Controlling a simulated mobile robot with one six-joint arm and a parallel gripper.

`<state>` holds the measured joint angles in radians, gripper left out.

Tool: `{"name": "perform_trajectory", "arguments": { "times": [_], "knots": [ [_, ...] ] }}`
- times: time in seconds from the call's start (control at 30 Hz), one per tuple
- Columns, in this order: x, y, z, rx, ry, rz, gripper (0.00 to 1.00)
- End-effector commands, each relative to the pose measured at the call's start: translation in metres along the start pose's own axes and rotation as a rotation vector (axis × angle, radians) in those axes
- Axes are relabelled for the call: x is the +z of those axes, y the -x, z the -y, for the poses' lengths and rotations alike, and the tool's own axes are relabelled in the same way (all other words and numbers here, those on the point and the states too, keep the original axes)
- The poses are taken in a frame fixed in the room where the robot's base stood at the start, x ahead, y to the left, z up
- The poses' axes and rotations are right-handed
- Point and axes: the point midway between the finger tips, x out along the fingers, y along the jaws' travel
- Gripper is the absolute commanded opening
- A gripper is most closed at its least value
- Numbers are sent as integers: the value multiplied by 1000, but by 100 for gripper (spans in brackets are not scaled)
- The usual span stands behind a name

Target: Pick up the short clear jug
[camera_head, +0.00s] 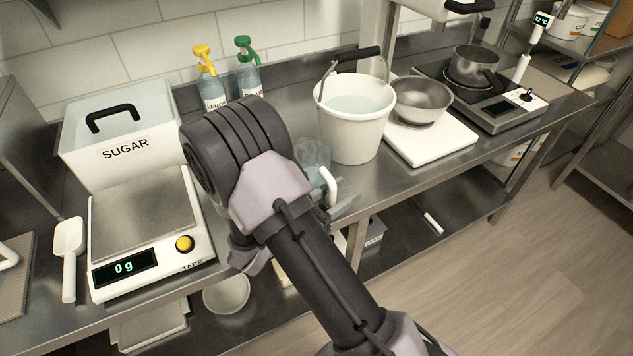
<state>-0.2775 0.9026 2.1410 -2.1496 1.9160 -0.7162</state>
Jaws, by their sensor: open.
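The short clear jug (312,152) stands on the steel counter just left of the white bucket. Its see-through rim and upper wall show; its lower part is hidden behind my arm. A white curved piece beside it looks like its handle. My gripper (335,200) is at the jug's near side, mostly hidden behind my wrist, with a grey-blue part showing by the white handle. It is open. I cannot tell whether a finger touches the jug.
The white bucket (356,130) stands close on the right, and a metal bowl (422,100) sits beyond it. A scale (150,235) reading 0 g, the sugar bin (120,135) and a scoop (69,250) are at left. Two pump bottles (248,78) stand behind.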

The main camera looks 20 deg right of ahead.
Motion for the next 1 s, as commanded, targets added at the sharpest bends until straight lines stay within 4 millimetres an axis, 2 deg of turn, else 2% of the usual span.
{"name": "perform_trajectory", "arguments": {
  "times": [0.2,0.27,0.43,1.0],
  "knots": [
    [1,-2,0,1,0,0,42],
    [1,-2,0,1,0,0,33],
    [1,-2,0,0,0,0,0],
    [1,-2,0,0,0,0,0]
  ]
}}
